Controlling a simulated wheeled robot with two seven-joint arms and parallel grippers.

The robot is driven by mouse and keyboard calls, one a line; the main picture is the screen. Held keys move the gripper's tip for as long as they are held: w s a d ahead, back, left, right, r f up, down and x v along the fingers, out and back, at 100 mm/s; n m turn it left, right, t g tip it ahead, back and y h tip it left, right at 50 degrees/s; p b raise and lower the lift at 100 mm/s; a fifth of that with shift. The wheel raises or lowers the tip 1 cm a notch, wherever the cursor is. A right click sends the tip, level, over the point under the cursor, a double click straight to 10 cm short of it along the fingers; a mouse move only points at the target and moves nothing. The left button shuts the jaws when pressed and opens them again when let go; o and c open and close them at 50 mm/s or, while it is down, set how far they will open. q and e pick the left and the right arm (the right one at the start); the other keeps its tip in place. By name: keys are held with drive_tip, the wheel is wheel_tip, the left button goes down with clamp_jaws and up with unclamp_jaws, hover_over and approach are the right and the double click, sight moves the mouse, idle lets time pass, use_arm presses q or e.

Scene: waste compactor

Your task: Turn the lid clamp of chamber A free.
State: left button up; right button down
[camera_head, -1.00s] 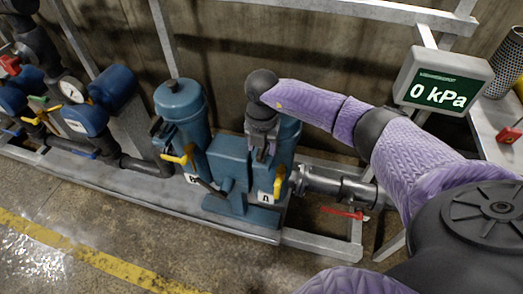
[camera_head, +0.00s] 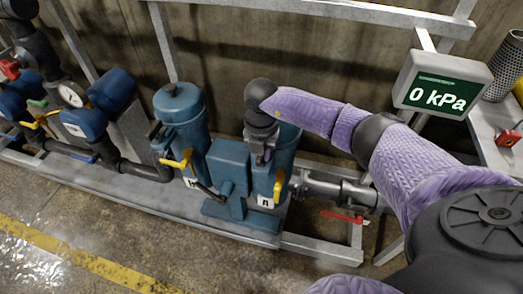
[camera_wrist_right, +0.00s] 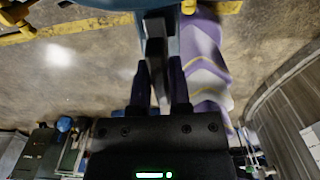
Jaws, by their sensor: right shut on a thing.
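Chamber A is the right blue vessel (camera_head: 288,141), with a white label at its lower front. My right arm and wrist cover most of its lid in the head view. My right gripper (camera_head: 258,158) points down at its front side. In the right wrist view the right gripper (camera_wrist_right: 159,88) is shut on a dark grey bar, the lid clamp (camera_wrist_right: 155,58), which stands between the two fingers. How far the clamp is turned cannot be told. My left gripper is not in view.
A second blue vessel (camera_head: 181,112) with its lid stands to the left. Yellow handles (camera_head: 279,186) sit low on the front. A grey pipe with a red lever (camera_head: 342,216) runs right. The display (camera_head: 442,84) reads 0 kPa. The floor in front is clear.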

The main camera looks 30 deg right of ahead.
drive_tip(key=n, duration=0.5)
drive_tip(key=shift+n, duration=0.4)
drive_tip(key=n, duration=0.4)
drive_tip(key=shift+n, duration=0.3)
drive_tip(key=n, duration=0.2)
drive_tip(key=shift+n, duration=0.3)
drive_tip(key=n, duration=0.3)
drive_tip(key=shift+n, duration=0.3)
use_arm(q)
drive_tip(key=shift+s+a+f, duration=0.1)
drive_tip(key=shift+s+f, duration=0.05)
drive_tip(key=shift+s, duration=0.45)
use_arm(e)
drive_tip(key=shift+n, duration=0.5)
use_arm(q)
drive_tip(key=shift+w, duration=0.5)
